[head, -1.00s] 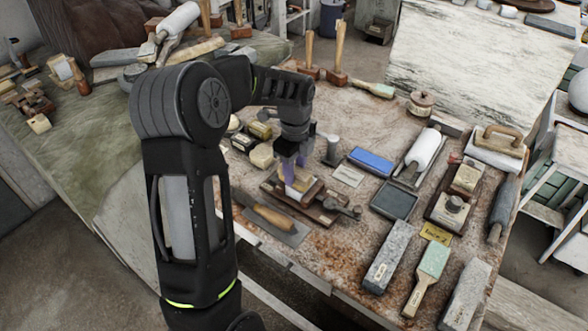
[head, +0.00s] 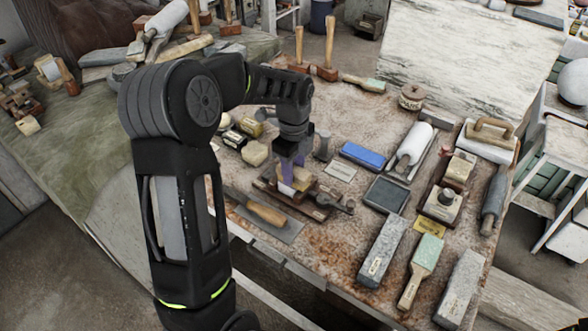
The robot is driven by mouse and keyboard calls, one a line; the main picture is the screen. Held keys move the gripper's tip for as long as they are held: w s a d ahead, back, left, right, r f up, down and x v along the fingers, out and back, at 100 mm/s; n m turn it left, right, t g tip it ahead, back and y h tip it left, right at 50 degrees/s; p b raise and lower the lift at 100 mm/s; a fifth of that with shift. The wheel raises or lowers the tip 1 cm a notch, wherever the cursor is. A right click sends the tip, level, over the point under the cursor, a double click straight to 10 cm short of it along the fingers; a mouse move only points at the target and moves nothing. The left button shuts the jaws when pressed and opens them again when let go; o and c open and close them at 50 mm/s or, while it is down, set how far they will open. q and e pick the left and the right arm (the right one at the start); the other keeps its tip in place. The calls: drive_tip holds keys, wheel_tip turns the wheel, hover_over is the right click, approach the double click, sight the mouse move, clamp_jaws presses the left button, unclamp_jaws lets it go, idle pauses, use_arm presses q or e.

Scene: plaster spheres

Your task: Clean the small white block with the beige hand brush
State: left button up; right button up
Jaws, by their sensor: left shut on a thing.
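My left gripper (head: 289,176) reaches down over a low wooden fixture with a metal clamp (head: 318,205) on the workbench. It is shut on a small pale beige thing (head: 301,181), which I take to be the beige hand brush. The fingers cover much of it, so its outline is unclear. It sits right above the fixture. I cannot make out the small white block apart from it; it may be hidden under the fingers. My right gripper is not in view.
A trowel with a wooden handle (head: 266,213) lies in front of the fixture. A blue block (head: 362,155), a dark square tray (head: 386,195), grey stone bars (head: 384,251) and a green-ended brush (head: 421,268) lie to the right.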

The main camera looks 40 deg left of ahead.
use_arm(q)
drive_tip(key=shift+a, duration=1.05)
drive_tip(key=shift+a+p, duration=0.35)
drive_tip(key=shift+a, duration=0.75)
drive_tip(key=shift+d+r+p, duration=0.2)
drive_tip(key=shift+d+r, duration=0.15)
drive_tip(key=shift+d, duration=0.25)
drive_tip(key=shift+d+r+p, duration=0.15)
drive_tip(key=shift+d+r, duration=0.2)
drive_tip(key=shift+d, duration=0.2)
drive_tip(key=shift+r+p, duration=0.9)
drive_tip(key=shift+r, duration=0.4)
